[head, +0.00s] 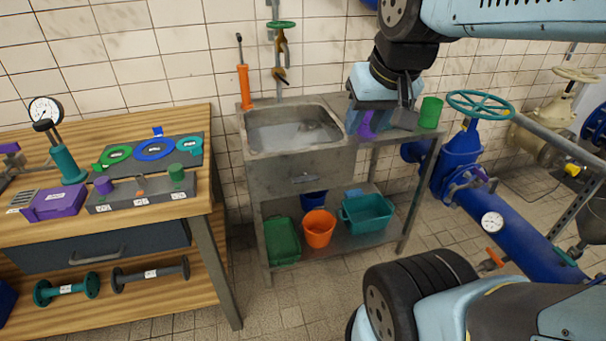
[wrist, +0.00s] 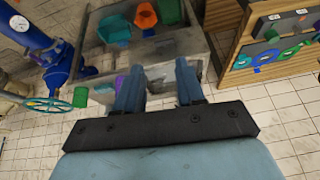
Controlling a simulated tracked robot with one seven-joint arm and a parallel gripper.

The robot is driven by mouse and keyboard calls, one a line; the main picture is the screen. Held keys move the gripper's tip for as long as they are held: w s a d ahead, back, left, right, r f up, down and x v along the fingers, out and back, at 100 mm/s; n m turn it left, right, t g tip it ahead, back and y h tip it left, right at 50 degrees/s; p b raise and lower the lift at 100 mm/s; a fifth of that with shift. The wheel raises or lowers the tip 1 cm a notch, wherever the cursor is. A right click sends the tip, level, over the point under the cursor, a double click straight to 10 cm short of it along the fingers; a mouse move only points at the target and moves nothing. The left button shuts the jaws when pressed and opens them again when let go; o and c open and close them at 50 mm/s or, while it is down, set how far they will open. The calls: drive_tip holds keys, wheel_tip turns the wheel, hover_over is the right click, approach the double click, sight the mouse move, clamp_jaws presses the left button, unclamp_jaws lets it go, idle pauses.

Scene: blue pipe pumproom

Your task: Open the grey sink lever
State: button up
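The metal sink (head: 290,130) stands against the tiled wall in the head view. My gripper (head: 375,112) is above the counter to the right of the basin, pointing down, right of and higher than that handle. In the wrist view my gripper (wrist: 158,82) has its two blue fingers apart with nothing between them. I cannot make out the lever in the wrist view.
A purple cup (head: 367,123) and a green cup (head: 430,112) stand on the counter near my gripper. An orange pump (head: 245,86) stands left of the basin. Bins, including an orange bucket (head: 319,228), sit below. A wooden workbench (head: 205,150) is left; blue pipework (head: 459,160) is right.

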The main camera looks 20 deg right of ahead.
drive_tip(key=w+f+m+g+y, duration=0.5)
drive_tip(key=w+f+m+y, duration=0.6)
drive_tip(key=w+f+m, duration=0.85)
drive_tip(key=m+t+y, duration=0.2)
drive_tip(key=m+t, duration=1.1)
drive_tip(key=m, duration=1.2)
approach(309, 181)
drive_tip(key=x, duration=0.9)
drive_tip(key=shift+w+a, duration=0.15)
drive_tip(key=shift+w, duration=0.2)
drive_tip(key=shift+c, duration=0.2)
clamp_jaws()
drive_tip(key=shift+a, duration=0.1)
